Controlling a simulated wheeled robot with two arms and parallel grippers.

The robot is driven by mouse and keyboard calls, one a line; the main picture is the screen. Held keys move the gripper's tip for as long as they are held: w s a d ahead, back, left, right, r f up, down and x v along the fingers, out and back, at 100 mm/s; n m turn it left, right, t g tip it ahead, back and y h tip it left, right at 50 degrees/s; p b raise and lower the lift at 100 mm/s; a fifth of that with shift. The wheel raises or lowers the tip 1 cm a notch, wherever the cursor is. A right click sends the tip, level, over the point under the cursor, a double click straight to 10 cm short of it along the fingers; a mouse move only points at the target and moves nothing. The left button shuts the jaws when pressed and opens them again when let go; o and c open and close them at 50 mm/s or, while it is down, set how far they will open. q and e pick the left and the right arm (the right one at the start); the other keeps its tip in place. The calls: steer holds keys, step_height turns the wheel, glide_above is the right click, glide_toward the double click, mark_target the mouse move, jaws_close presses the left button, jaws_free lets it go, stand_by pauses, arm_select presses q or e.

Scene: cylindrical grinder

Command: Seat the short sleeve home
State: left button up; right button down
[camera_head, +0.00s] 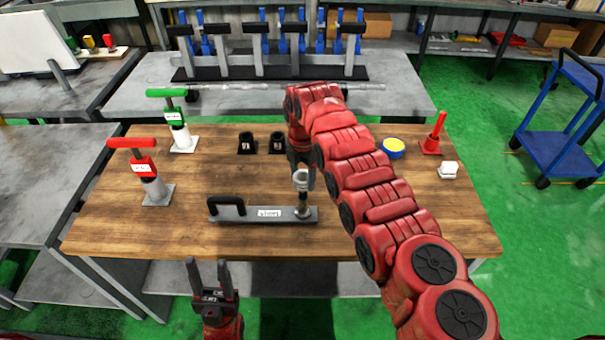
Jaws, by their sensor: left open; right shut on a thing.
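My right gripper (302,182) points down over the table and is shut on a short grey sleeve (301,176), seen as a pale ring with an open top. The sleeve is directly above or around the top of an upright post (304,199); I cannot tell which. The post stands at the right end of a flat grey plate (240,214) with a black handle (227,204) at its left end and a white label. My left gripper (207,276) is open and empty, in front of the table's near edge.
Two black labelled cylinders (247,143) stand on the wooden table (150,232). Green-handled (178,125) and red-handled (147,170) tools stand at left. A yellow-topped blue tin (393,148), red stand (434,138) and white block (448,170) are at right. The table's front left is clear.

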steer(key=shift+f+b, duration=0.4)
steer(key=shift+f, duration=0.5)
steer(key=shift+b, duration=0.4)
stand_by(0.5)
steer(key=shift+b, duration=0.5)
stand_by(0.4)
steer(key=shift+b, duration=0.45)
steer(key=shift+f+b, duration=1.8)
steer(key=shift+f, duration=0.9)
